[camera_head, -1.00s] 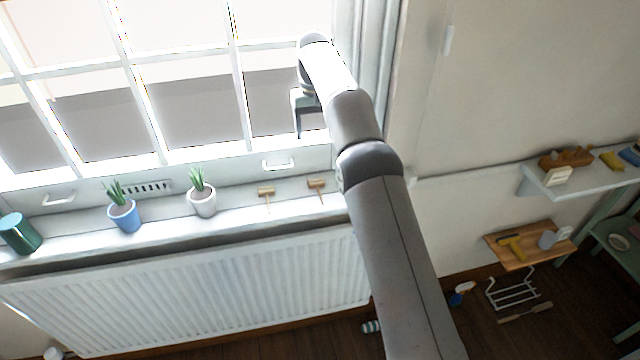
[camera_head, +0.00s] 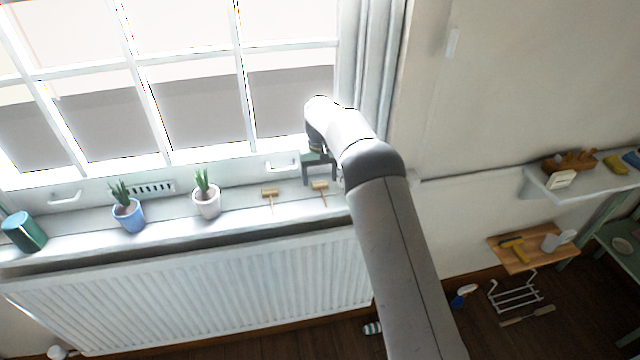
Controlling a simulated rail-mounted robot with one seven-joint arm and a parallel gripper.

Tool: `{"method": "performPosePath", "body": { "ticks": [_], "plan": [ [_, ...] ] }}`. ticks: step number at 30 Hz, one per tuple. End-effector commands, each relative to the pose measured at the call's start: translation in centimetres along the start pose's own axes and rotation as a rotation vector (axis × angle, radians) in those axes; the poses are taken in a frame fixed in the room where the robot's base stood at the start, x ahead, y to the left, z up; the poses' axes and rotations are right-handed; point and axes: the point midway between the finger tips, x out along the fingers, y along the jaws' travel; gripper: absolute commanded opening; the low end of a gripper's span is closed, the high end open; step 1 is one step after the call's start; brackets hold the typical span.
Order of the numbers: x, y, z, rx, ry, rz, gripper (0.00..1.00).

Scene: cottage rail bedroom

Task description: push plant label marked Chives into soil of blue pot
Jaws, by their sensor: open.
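The blue pot (camera_head: 130,219) stands upright on the windowsill at the left, with a green plant and soil in it. Two wooden plant labels lie on the sill: a left label (camera_head: 269,193) and a right label (camera_head: 320,187). Their writing is too small to read, so I cannot tell which is marked Chives. My gripper (camera_head: 321,182) is open and points down, just behind or above the right label; I cannot tell if it touches. Nothing shows between its fingers clearly apart from that label.
A white pot (camera_head: 207,206) with a plant stands between the blue pot and the labels. A green tin (camera_head: 24,232) stands at the sill's left end. Window handles (camera_head: 282,166) stick out behind. A radiator (camera_head: 200,294) is below the sill (camera_head: 170,228).

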Motion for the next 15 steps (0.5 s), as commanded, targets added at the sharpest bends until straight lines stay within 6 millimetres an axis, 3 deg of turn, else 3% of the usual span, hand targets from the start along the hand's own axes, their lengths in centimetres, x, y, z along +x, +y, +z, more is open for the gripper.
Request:
{"method": "performPosePath", "body": {
  "ticks": [5, 12, 15],
  "plan": [
    [1.7, 0.0, -0.1, 0.0, 0.001, 0.0, 0.69],
    [1.9, 0.0, -0.1, 0.0, 0.002, 0.0, 0.69],
    [1.9, 0.0, -0.1, 0.0, 0.002, 0.0, 0.41]
  ]
}}
